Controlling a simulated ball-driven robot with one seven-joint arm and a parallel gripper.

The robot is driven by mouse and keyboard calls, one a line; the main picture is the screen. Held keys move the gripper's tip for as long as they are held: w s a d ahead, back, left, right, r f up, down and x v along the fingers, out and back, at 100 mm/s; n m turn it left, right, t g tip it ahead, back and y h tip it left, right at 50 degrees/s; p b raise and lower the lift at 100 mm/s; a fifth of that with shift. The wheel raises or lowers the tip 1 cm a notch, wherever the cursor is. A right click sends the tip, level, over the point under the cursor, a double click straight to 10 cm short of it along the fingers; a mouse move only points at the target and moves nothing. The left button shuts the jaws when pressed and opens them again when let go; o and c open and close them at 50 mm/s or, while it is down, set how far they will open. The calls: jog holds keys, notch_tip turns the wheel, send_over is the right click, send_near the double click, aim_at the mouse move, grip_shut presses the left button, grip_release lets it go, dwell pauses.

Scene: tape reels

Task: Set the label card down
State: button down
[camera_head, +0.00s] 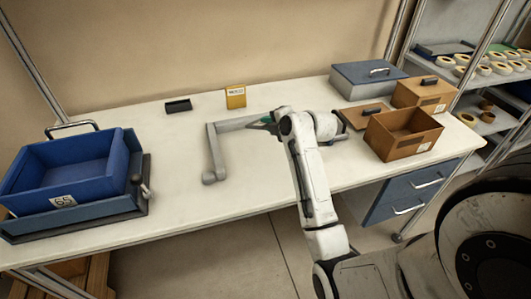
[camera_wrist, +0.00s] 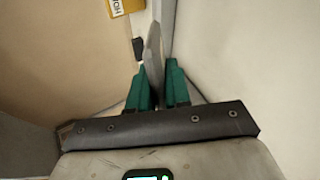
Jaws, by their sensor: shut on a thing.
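My gripper (camera_head: 265,121) reaches in from the right, over the middle of the table, with its green fingers pointing left. In the wrist view, the green fingers (camera_wrist: 160,88) are shut on a thin, pale grey flat piece, which I take to be the label card (camera_wrist: 153,48). It is seen nearly edge-on and sticks out past the fingertips. Its face and any print are hidden. In the head view it is too small to tell apart from the fingers and the grey bar behind. The white tabletop (camera_head: 165,160) lies below.
A grey L-shaped bar (camera_head: 211,155) is close to my gripper. A yellow sign (camera_head: 236,98) and a small black block (camera_head: 178,105) stand behind. A blue bin (camera_head: 75,170) is at left; brown boxes (camera_head: 403,133) and a grey-blue case (camera_head: 366,80) are at right. The front-centre tabletop is clear.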

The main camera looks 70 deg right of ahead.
notch_tip(320, 180, down, 8)
jog(key=b, duration=0.5)
jog(key=shift+r, duration=0.1)
jog(key=c, duration=1.2)
grip_release()
jog(key=p+v, duration=0.3)
jog(key=v, duration=0.3)
jog(key=shift+s+a+r+p, duration=0.15)
jog(key=shift+s+r+p, duration=0.1)
jog(key=shift+p, duration=0.15)
jog(key=shift+s+a+r, duration=0.2)
jog(key=shift+s+a, duration=0.05)
jog(key=shift+s, duration=0.25)
